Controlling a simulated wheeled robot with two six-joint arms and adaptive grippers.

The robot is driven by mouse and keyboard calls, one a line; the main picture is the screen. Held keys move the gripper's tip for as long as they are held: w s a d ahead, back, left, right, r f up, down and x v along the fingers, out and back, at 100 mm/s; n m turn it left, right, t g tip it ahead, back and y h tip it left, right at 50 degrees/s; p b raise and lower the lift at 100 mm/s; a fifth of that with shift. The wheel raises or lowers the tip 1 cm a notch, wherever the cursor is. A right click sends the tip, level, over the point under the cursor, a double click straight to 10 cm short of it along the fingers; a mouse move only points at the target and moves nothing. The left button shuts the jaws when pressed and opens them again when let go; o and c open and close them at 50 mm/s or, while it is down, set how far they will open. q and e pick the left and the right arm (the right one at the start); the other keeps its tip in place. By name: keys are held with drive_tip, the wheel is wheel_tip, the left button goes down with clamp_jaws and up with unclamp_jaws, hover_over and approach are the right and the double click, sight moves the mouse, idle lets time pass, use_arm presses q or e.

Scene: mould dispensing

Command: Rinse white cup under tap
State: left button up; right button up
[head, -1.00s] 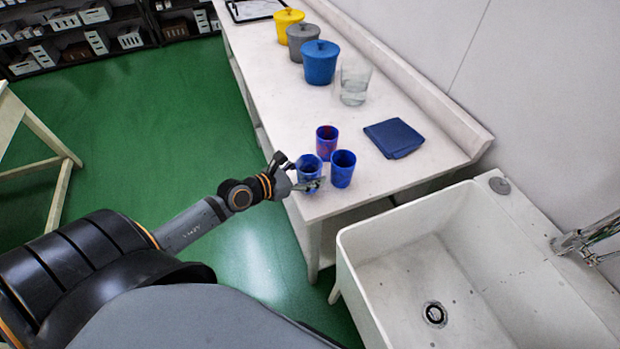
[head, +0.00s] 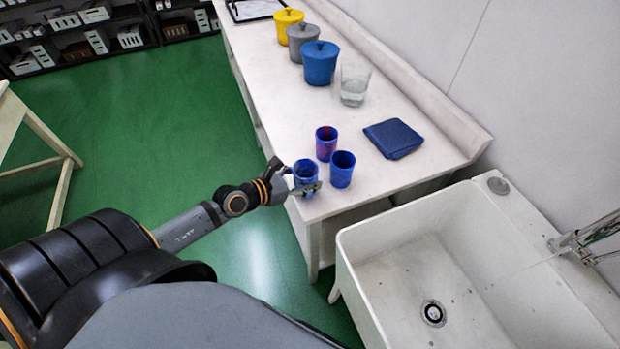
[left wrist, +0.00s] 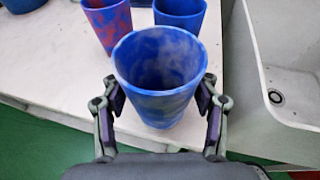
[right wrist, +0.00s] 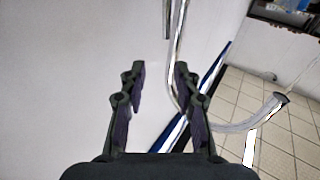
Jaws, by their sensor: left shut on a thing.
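My left gripper (head: 298,176) is shut on a blue cup with pale marbling (head: 307,171), at the near left corner of the table. In the left wrist view the marbled cup (left wrist: 160,85) is upright between the two fingers, its open mouth showing. I cannot tell whether its base touches the table. No plain white cup is in view. The chrome tap (head: 580,243) is at the right edge of the sink, and its curved spout (right wrist: 250,118) shows in the right wrist view. My right gripper (right wrist: 159,70) is open, with a chrome pipe close to its right finger.
A white sink (head: 400,262) stands right of the table (head: 265,85). A red-and-blue cup (head: 326,146) and a blue cup (head: 342,172) stand close beside the held cup. A folded blue cloth (head: 393,138), a clear beaker (head: 354,88) and lidded pots (head: 320,66) are farther back.

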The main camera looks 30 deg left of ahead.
use_arm(q)
drive_tip(key=s+a, duration=0.4)
drive_tip(key=s, duration=0.1)
drive_tip(key=shift+a, duration=0.2)
drive_tip(key=shift+s+a, duration=0.3)
drive_tip(key=shift+s, duration=0.15)
